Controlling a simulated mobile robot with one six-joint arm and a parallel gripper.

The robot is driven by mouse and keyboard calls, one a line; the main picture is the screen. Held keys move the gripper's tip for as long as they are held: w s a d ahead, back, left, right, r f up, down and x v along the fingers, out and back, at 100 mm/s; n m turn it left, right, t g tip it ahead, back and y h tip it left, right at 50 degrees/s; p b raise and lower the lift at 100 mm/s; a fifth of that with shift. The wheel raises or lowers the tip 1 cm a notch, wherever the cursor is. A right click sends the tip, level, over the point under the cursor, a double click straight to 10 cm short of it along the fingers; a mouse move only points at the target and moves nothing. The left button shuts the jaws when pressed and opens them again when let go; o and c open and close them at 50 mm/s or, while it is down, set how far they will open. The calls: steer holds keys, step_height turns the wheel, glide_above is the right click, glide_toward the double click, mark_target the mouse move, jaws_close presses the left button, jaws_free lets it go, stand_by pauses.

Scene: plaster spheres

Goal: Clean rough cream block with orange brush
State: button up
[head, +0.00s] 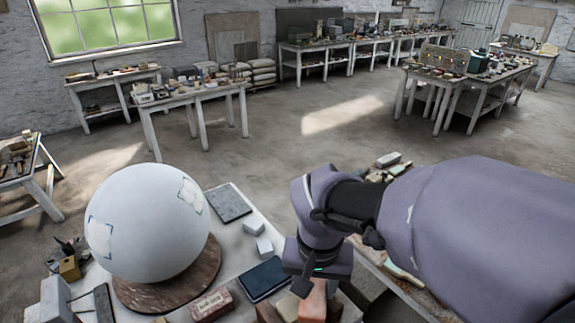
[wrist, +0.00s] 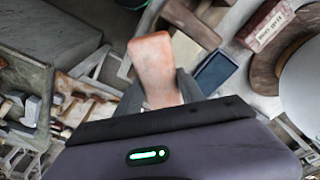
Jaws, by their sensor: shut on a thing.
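My gripper (head: 313,284) points down over the front right part of the work table. In the wrist view, its dark fingers (wrist: 160,98) are shut on an orange, block-like thing (wrist: 154,62), which may be the orange brush; no bristles show. Its orange end (head: 313,305) also shows below my gripper in the head view. I cannot tell for sure which thing is the rough cream block. Two small pale blocks, one in front (head: 264,247) and one behind (head: 254,227), lie on the table, right of the sphere and apart from my gripper.
A large white plaster sphere (head: 150,222) with outlined patches sits on a round brown board (head: 170,290). A dark blue tray (head: 264,278), a grey slab (head: 228,202) and a labelled reddish box (head: 211,305) lie nearby. My arm hides part of the right side. Floor (head: 270,150) behind is open.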

steer(key=shift+w+d, duration=0.15)
steer(key=shift+w, duration=0.9)
steer(key=shift+s+a+b, duration=0.2)
steer(key=shift+s, duration=1)
steer(key=shift+s+a+b, duration=0.15)
steer(key=shift+s+a, duration=0.05)
steer(key=shift+s, duration=0.95)
steer(key=shift+w, duration=0.1)
steer(key=shift+w+d, duration=0.2)
steer(key=shift+w, duration=0.95)
steer(key=shift+w+d, duration=0.2)
steer(key=shift+w, duration=0.9)
steer(key=shift+s+a+r+p, duration=0.1)
steer(key=shift+s+r+p, duration=0.3)
steer(key=shift+s, duration=0.2)
steer(key=shift+s+a+r+p, duration=0.1)
steer(key=shift+s+r+p, duration=0.25)
steer(key=shift+s, duration=0.35)
steer(key=shift+w+f, duration=0.25)
steer(key=shift+w, duration=0.05)
steer(key=shift+f+b, duration=0.55)
steer(key=shift+b, duration=0.25)
